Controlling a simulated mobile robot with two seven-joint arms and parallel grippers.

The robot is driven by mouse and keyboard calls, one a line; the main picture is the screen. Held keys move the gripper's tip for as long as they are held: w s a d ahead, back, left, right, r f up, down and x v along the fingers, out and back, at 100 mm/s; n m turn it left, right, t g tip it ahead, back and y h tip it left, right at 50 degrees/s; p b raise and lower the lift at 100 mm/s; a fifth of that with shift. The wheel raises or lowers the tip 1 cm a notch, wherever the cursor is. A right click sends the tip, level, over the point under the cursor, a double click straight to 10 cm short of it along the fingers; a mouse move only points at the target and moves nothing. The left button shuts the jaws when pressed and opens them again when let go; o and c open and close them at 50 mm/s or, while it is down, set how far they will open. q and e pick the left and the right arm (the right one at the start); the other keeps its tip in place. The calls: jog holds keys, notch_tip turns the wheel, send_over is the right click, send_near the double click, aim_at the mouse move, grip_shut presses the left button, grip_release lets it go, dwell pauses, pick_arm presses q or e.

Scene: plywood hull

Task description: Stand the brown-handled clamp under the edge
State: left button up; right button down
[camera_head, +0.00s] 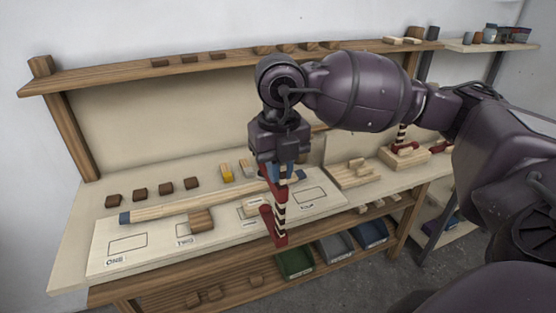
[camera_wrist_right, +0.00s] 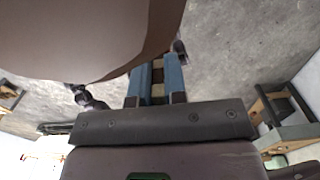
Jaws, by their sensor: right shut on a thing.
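My right gripper (camera_head: 279,172) is shut on a clamp (camera_head: 281,208) with red jaws and a black-and-white striped bar. The clamp hangs upright by the front edge of the pale labelled board (camera_head: 150,232), in front of it in the head view; whether it touches the edge I cannot tell. Its handle is hidden behind the gripper in the head view. My left gripper is not in view.
A long wooden strip (camera_head: 155,212) with a blue end lies on the board. Another red, striped clamp (camera_head: 402,143) stands on wood at right. Bins (camera_head: 294,262) sit below the front edge. Brown blocks (camera_head: 165,187) line the bench's back left. Grey floor lies in front.

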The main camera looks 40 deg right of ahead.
jog(key=b, duration=0.4)
send_over(278, 221)
jog(key=f, duration=0.5)
jog(key=w+d+f, duration=0.1)
jog(key=f, duration=0.1)
jog(key=shift+f, duration=0.15)
notch_tip(278, 221, down, 5)
jog(key=shift+a+r+b, duration=0.1)
jog(key=shift+r+b, duration=0.05)
jog(key=shift+b, duration=1.1)
jog(key=shift+f+b, duration=0.45)
jog(key=shift+f, duration=0.65)
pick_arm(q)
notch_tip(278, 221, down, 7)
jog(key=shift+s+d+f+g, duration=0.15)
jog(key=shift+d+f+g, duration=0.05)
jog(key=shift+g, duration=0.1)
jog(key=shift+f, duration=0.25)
pick_arm(e)
jog(key=shift+w+f, duration=0.1)
jog(key=shift+w, duration=0.15)
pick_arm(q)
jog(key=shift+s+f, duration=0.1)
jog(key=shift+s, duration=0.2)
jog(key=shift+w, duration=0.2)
